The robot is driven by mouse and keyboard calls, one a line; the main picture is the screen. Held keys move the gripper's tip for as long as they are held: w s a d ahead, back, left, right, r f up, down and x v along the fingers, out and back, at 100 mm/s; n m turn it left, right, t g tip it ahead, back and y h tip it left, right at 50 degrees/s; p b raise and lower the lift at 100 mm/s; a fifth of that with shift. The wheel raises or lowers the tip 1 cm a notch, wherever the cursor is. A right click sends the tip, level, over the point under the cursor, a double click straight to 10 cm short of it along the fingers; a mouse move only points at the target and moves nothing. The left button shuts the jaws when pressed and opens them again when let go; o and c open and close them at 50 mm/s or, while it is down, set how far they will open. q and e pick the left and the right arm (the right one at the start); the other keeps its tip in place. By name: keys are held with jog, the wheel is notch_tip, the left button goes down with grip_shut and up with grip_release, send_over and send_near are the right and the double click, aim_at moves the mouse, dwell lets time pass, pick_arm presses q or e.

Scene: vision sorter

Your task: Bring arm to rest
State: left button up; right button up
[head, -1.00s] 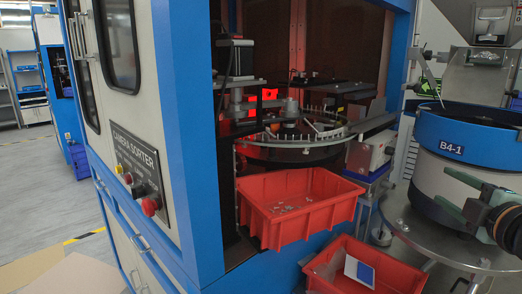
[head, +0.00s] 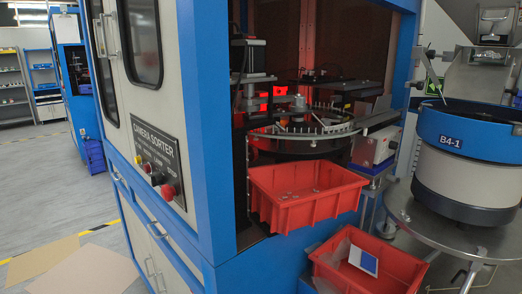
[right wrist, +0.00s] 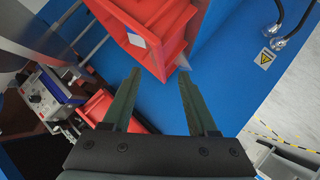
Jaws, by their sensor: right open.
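My right gripper (right wrist: 159,74) shows in the right wrist view, its two dark green fingers spread apart with nothing between them. A red bin (right wrist: 182,30) lies beyond the fingertips there, apart from them as far as I can tell. Neither gripper shows in the head view now. My left gripper is not in any view.
In the head view, a red bin (head: 300,214) with small parts sits at the camera sorter (head: 158,158). A lower red bin (head: 392,278) holds a blue and white card (head: 363,260). The blue-rimmed B4-1 bowl feeder (head: 462,160) stands right on a metal table (head: 425,228).

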jog(key=s+a+f+m+g+y, duration=0.1)
jog(key=s+a+f+m+g, duration=0.45)
jog(key=s+a+f, duration=1.25)
pick_arm(q)
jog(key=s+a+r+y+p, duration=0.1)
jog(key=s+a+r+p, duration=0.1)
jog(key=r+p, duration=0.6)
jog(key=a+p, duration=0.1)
jog(key=p, duration=0.3)
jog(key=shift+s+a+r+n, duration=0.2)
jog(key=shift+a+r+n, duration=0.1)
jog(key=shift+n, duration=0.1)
pick_arm(e)
jog(key=d+r+m+t, duration=0.2)
jog(key=d+r, duration=0.2)
jog(key=r, duration=0.4)
jog(key=shift+s+d+m+h, duration=0.3)
jog(key=shift+s+m, duration=0.05)
jog(key=shift+c, duration=0.6)
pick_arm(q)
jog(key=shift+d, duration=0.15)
pick_arm(e)
jog(key=shift+d, duration=0.15)
